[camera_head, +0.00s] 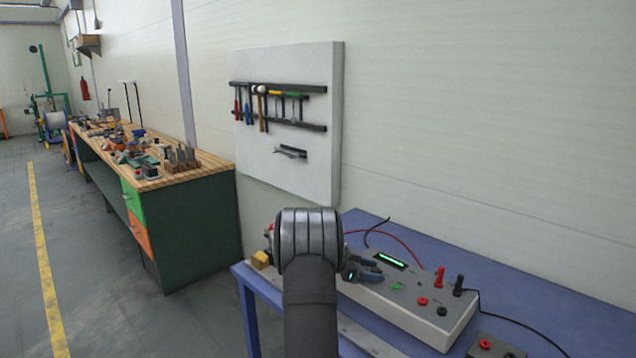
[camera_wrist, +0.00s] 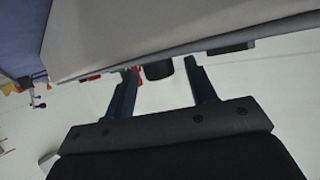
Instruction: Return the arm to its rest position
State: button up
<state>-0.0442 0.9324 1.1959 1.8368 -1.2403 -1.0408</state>
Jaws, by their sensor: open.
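My arm (camera_head: 310,255) rises from the bottom middle of the head view, over the near left end of the blue bench. My gripper (camera_wrist: 161,66) is open in the wrist view, with two dark fingers apart. A dark cylindrical part (camera_wrist: 158,71) shows between the fingertips; I cannot tell whether they touch it. In the head view, dark blue finger-like parts of my gripper (camera_head: 368,268) show just right of the arm, by the grey instrument box (camera_head: 400,300); the rest is hidden. I see nothing held.
The blue bench (camera_head: 570,315) carries the box with red and black plugs, cables and a small grey box (camera_head: 495,349). A yellow block (camera_head: 261,259) lies left of my arm. A tool board (camera_head: 318,150) hangs behind. A cluttered workbench (camera_head: 195,235) stands left; the floor beside it is clear.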

dwell(0.4)
jog(key=v, duration=1.8)
jog(key=x, duration=1.8)
jog(key=shift+d, duration=0.1)
jog(key=shift+s+n+t, duration=0.15)
jog(key=shift+n+t, duration=0.45)
jog(key=shift+t, duration=0.2)
jog(key=n+t+y, duration=0.1)
jog(key=n+t, duration=0.2)
jog(key=shift+s+d+y, duration=0.15)
jog(key=shift+y, duration=0.25)
jog(key=shift+s+d+n+t+y, duration=0.1)
jog(key=shift+n+t+y, duration=0.95)
jog(key=shift+n, duration=0.15)
jog(key=shift+s+d+n+t+y, duration=0.1)
jog(key=shift+n+t+y, duration=0.9)
jog(key=shift+n, duration=0.2)
jog(key=shift+v, duration=1.75)
